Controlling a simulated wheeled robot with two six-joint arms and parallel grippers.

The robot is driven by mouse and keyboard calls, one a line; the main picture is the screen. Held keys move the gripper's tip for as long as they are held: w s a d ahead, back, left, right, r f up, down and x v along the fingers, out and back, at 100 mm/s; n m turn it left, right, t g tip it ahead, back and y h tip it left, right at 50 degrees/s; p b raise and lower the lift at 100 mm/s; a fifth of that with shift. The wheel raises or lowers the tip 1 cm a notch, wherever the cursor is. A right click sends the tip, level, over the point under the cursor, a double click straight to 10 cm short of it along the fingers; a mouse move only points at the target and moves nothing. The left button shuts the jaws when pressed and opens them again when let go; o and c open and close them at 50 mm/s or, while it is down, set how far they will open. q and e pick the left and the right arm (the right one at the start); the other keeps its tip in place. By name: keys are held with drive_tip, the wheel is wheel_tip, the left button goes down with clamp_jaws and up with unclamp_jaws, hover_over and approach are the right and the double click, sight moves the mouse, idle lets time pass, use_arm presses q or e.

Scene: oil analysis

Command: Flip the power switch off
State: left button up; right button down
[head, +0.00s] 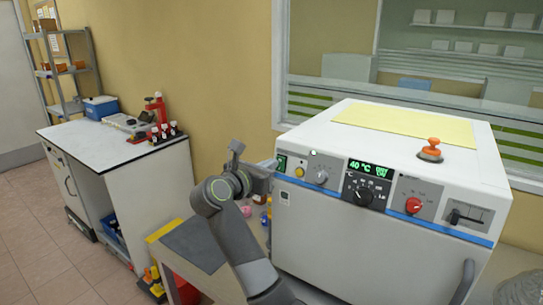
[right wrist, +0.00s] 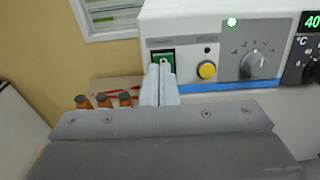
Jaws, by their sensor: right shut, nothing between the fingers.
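The power switch (head: 282,162) is a small green-framed rocker at the left end of the white machine's (head: 430,245) front panel. In the right wrist view the switch (right wrist: 163,57) is partly hidden by my fingertips. My right gripper (head: 273,164) is shut and empty, its tips pointing at the switch. In the right wrist view the closed fingers of my right gripper (right wrist: 160,70) overlap the switch's lower part; I cannot tell whether they touch it. The display (head: 369,168) is lit green with 40 °C. My left gripper is not in view.
A yellow button (right wrist: 206,70) and a grey knob (right wrist: 260,65) sit just right of the switch. A red knob (head: 413,205) is farther right. An orange-handled piece (head: 430,150) stands on the machine's top. A white-topped bench (head: 95,145) is at left.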

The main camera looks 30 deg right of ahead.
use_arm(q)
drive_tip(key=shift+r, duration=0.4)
use_arm(e)
drive_tip(key=shift+w+d+f, duration=0.1)
drive_tip(key=shift+w+d, duration=0.2)
drive_tip(key=shift+d, duration=0.35)
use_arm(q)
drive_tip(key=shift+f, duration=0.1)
